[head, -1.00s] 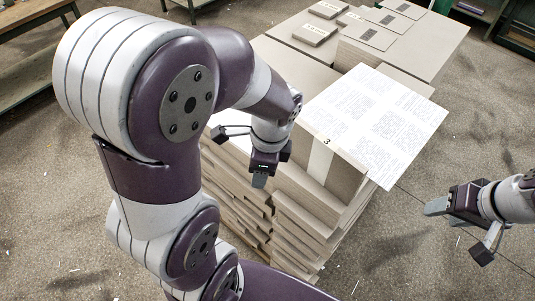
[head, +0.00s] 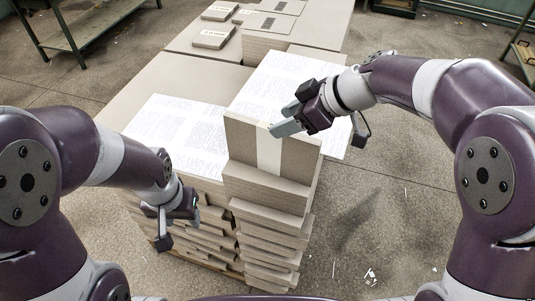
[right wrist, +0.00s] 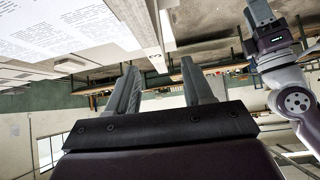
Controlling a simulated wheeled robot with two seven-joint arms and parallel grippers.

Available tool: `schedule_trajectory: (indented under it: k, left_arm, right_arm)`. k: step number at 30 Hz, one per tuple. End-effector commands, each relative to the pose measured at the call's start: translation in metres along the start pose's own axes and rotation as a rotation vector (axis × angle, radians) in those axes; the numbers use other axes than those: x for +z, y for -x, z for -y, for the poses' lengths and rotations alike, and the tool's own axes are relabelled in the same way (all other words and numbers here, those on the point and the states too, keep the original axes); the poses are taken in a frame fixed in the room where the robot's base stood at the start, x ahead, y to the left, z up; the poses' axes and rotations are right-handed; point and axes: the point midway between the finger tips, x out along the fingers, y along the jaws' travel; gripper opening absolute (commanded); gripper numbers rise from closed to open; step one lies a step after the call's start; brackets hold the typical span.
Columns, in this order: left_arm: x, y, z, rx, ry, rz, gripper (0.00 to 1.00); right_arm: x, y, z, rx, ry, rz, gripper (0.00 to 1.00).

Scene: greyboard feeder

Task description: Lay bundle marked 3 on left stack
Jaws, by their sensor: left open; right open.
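The bundle marked 3 is a thick grey board block (head: 240,145) with a white paper band (head: 268,155) down its front face, on the front of the middle stack (head: 265,190). Its figure does not show clearly in the head view. My right gripper (head: 282,118) is open, its fingertips at the bundle's upper edge beside the band. In the right wrist view the fingers are apart, and a pale banded edge (right wrist: 158,30) lies beyond the left one. The left stack (head: 213,215) has a printed white sheet (head: 175,135) on top. My left gripper (head: 163,238) is open and empty before it.
Another printed sheet (head: 285,85) lies behind the bundle. Farther back, stacks of grey board carry small labelled bundles (head: 214,37). A green bench (head: 85,22) stands at the back left. The floor to the right is clear apart from scraps.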

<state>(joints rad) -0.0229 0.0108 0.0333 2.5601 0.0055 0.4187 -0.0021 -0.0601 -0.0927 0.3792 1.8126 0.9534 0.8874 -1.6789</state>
Motion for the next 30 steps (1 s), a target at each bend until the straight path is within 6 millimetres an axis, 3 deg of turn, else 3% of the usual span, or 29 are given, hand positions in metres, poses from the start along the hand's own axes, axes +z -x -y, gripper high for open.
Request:
schedule_trajectory:
  k: [4,9,15,17,20,30]
  left_arm:
    - [-0.003,0.029,0.0,0.0,-0.001,0.0,0.51]
    - [-0.004,0.032,0.0,0.0,-0.001,0.0,0.51]
    - [-0.003,0.03,0.0,0.0,-0.001,0.001,0.51]
    - [-0.003,0.03,0.0,0.0,-0.001,0.001,0.51]
    - [-0.003,0.03,0.0,0.0,-0.001,0.001,0.51]
    - [-0.004,0.03,0.0,0.0,-0.002,0.0,0.51]
  right_arm:
    - [-0.003,-0.021,-0.003,-0.006,-0.005,0.005,0.51]
    - [0.001,-0.047,-0.004,-0.002,-0.002,0.003,0.51]
    - [0.003,-0.05,-0.004,0.001,-0.002,0.003,0.51]
    - [0.003,-0.049,-0.004,0.001,-0.002,0.002,0.35]
    - [0.003,-0.049,-0.004,0.001,-0.002,0.002,0.02]
    - [0.003,-0.049,-0.005,0.001,-0.002,0.002,0.0]
